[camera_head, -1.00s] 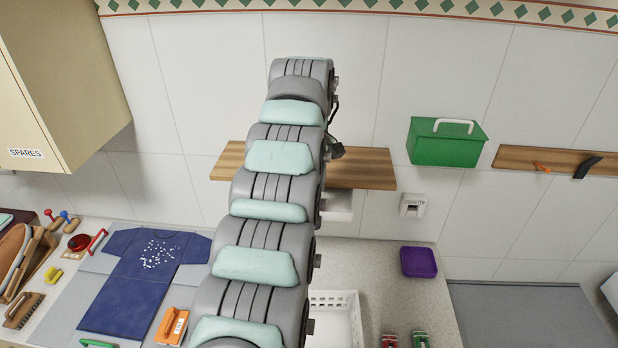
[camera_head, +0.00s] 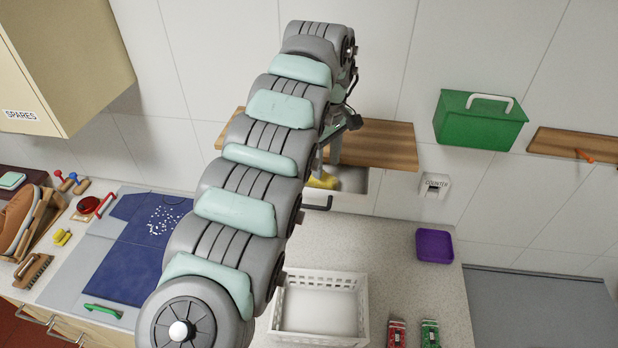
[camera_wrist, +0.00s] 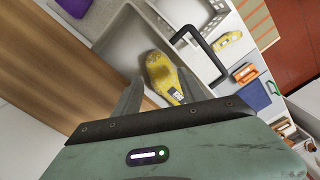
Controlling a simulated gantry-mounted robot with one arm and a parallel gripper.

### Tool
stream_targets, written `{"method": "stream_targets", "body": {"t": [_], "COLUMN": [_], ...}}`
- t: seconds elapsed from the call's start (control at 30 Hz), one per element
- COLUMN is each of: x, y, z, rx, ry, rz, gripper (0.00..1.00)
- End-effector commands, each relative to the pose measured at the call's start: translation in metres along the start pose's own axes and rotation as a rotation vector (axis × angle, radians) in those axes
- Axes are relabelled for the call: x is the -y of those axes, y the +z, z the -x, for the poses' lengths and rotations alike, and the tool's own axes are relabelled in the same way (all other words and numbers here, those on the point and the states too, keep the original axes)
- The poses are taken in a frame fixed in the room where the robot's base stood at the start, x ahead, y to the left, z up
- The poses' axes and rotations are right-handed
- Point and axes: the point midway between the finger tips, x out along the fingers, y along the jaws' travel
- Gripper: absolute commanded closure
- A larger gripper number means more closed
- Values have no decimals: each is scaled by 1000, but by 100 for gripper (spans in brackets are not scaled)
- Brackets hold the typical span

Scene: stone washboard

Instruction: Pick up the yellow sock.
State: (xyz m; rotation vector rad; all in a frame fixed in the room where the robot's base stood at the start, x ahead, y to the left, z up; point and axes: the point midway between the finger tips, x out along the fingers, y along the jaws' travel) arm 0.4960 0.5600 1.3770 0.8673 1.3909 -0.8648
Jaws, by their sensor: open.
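The yellow sock (camera_wrist: 160,72) lies in a grey basin (camera_wrist: 122,48) in the wrist view, with a small dark-and-white patch near its lower end. In the head view a bit of yellow (camera_head: 323,181) shows in the basin under the wooden shelf, partly hidden by my arm. My gripper (camera_wrist: 160,84) is open. Its two fingers reach toward the basin on either side of the sock in the wrist view, with nothing held between them. I cannot tell the exact height of the fingers above the sock.
A black bar handle (camera_wrist: 202,52) stands close to the sock. Another yellow item (camera_wrist: 228,40) lies beyond it. The wooden shelf (camera_head: 375,143) is beside my wrist. A white basket (camera_head: 318,307) and purple box (camera_head: 434,246) stand on the counter. A green box (camera_head: 478,122) is on the wall.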

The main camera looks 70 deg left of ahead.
Motion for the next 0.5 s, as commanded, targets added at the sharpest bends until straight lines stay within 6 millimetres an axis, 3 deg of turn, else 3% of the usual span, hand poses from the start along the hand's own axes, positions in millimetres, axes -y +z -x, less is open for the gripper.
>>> {"method": "stream_targets", "body": {"t": [0.5], "x": [3], "y": [-2], "z": [-51], "rx": [2], "ry": [-4], "rz": [1], "gripper": [51]}}
